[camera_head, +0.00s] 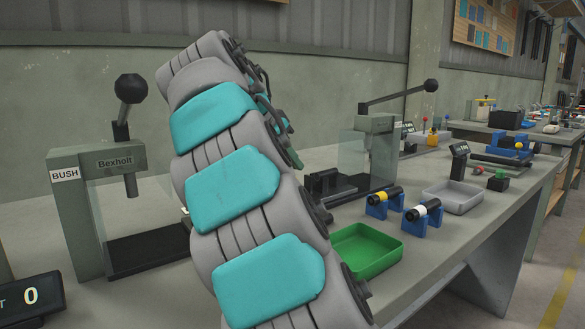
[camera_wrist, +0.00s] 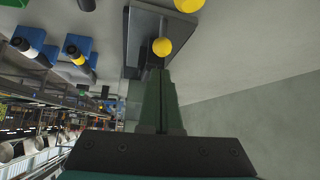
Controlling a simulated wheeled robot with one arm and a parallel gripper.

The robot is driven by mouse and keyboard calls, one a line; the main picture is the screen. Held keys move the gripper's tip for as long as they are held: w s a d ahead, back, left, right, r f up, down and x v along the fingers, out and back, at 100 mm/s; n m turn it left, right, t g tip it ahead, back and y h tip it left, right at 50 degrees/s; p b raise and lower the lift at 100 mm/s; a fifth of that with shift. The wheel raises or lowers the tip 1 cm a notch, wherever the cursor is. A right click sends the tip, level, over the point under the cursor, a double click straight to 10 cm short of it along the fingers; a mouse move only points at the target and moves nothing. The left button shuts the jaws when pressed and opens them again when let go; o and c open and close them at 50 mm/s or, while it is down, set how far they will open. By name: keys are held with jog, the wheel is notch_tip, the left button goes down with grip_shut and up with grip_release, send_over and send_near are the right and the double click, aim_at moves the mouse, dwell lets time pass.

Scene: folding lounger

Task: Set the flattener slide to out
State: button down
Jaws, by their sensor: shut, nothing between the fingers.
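My gripper (camera_wrist: 158,76) is shut and empty in the wrist view, its fingertips close together. Past the tips is a dark grey plate (camera_wrist: 138,38) with a yellow ball knob (camera_wrist: 162,47) close to them. A second yellow part (camera_wrist: 188,4) is at the top edge. I cannot tell whether the fingertips touch the knob. No label shows, so I cannot tell surely that this is the flattener slide or which way it is set.
A press marked BUSH (camera_head: 118,158) stands left of my arm. A second lever press (camera_head: 375,145) stands behind it. To the right are a green tray (camera_head: 366,250), blue stands with a yellow-banded roller (camera_head: 383,197) and white-banded roller (camera_head: 422,212), and a grey tray (camera_head: 455,203).

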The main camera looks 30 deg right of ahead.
jog(key=shift+d+r, duration=0.15)
jog(key=shift+r, duration=0.35)
jog(key=shift+s, duration=0.25)
jog(key=s+a+b, duration=0.1)
jog(key=s+a, duration=0.1)
jog(key=s, duration=0.5)
jog(key=s+a+r+b, duration=0.1)
jog(key=s+a, duration=0.2)
jog(key=s, duration=0.5)
jog(key=shift+r, duration=0.3)
